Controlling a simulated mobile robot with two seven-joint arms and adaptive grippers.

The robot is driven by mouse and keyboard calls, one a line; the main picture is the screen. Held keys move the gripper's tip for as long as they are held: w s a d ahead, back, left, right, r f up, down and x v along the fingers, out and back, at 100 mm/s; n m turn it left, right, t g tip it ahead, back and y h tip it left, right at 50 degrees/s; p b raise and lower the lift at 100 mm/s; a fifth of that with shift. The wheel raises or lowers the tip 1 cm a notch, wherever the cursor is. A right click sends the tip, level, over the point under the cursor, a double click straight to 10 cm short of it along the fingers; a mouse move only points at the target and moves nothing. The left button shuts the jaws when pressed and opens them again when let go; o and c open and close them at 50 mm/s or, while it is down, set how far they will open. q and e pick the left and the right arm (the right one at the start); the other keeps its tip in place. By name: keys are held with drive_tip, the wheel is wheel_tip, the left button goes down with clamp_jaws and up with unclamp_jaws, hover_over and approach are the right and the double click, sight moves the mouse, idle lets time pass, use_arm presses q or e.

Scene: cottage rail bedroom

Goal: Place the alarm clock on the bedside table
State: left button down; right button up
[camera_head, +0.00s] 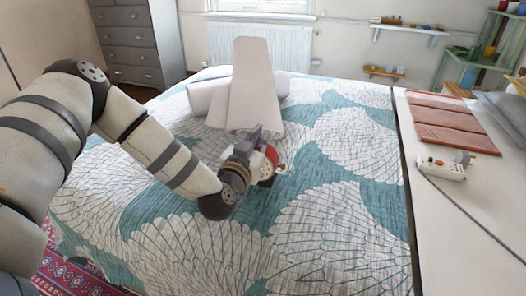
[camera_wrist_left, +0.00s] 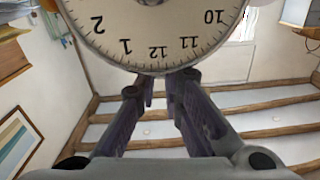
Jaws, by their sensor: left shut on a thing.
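The alarm clock (camera_wrist_left: 155,30) fills the top of the left wrist view. Its white dial with black numerals looks upside down there. In the head view only a small part of the clock (camera_head: 260,164) shows, white with some red, partly hidden by my gripper. My left gripper (camera_head: 256,150) is shut on the clock and holds it over the bed; the height above the cover is hard to tell. Its two fingers (camera_wrist_left: 158,86) meet the clock's edge in the wrist view. I cannot clearly make out a bedside table. My right gripper is not in view.
The bed (camera_head: 330,225) has a teal and white patterned cover, with white pillows (camera_head: 252,90) behind the gripper. At right, a pale surface (camera_head: 450,225) bears a reddish slatted mat (camera_head: 450,120) and a small white device (camera_head: 441,168). A grey drawer chest (camera_head: 130,45) stands back left.

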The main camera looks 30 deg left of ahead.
use_arm(q)
drive_tip(key=shift+w+a+f, duration=0.25)
drive_tip(key=shift+w+f, duration=0.1)
drive_tip(key=shift+f, duration=0.1)
wheel_tip(320, 180, down, 3)
drive_tip(key=shift+f+b, duration=0.1)
drive_tip(key=shift+b, duration=0.5)
drive_tip(key=shift+r, duration=0.25)
drive_tip(key=c, duration=2.1)
unclamp_jaws()
drive_tip(key=shift+f, duration=0.25)
drive_tip(key=o, duration=0.4)
